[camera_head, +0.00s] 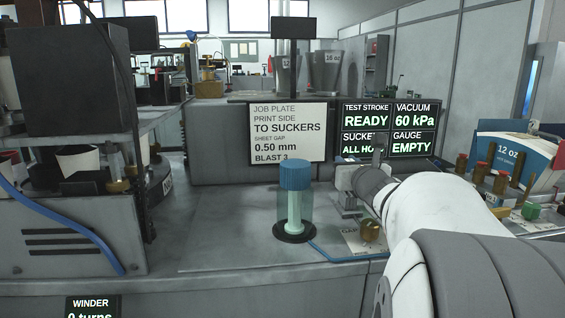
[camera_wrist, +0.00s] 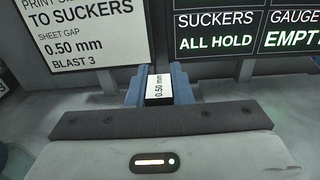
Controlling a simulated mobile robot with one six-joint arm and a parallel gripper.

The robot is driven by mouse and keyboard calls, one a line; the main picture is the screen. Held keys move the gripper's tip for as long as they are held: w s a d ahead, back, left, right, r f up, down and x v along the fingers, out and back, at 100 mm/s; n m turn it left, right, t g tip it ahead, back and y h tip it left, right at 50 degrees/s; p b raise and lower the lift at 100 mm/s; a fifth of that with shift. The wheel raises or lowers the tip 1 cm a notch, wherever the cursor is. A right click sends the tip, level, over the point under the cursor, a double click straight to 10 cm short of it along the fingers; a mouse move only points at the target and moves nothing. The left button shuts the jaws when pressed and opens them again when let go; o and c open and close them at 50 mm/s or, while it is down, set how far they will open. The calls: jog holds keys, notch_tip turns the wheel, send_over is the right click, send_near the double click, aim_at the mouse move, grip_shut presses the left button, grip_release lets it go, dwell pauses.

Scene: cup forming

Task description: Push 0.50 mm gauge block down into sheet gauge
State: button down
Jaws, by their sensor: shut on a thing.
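The 0.50 mm gauge block (camera_wrist: 158,88) shows in the wrist view as a small dark block with a white label reading 0.50 mm. My gripper (camera_wrist: 159,76) is shut on it, with one blue finger on each side. The block's lower end is hidden, so I cannot tell whether it touches the sheet gauge. In the head view my gripper is at the end of my arm, right of the clear cylinder, and the block cannot be made out there. I cannot clearly pick out the sheet gauge. The display (camera_head: 389,129) reads GAUGE EMPTY.
The job plate sign (camera_head: 288,132) reads sheet gap 0.50 mm. A brass knob (camera_head: 369,230) sits near my arm. The bench left of the cylinder is clear.

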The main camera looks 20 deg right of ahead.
jog(key=shift+f+b, duration=1.9)
jog(key=shift+b, duration=0.25)
jog(key=shift+f+b, duration=0.6)
jog(key=shift+f, duration=0.2)
jog(key=shift+r, duration=0.1)
jog(key=shift+d+r+p, duration=0.1)
jog(key=shift+r+p, duration=0.8)
jog(key=shift+r, duration=0.45)
jog(key=shift+r, duration=0.15)
jog(key=shift+b, duration=0.55)
dwell(0.5)
jog(key=shift+f+b, duration=0.7)
jog(key=shift+b, duration=0.05)
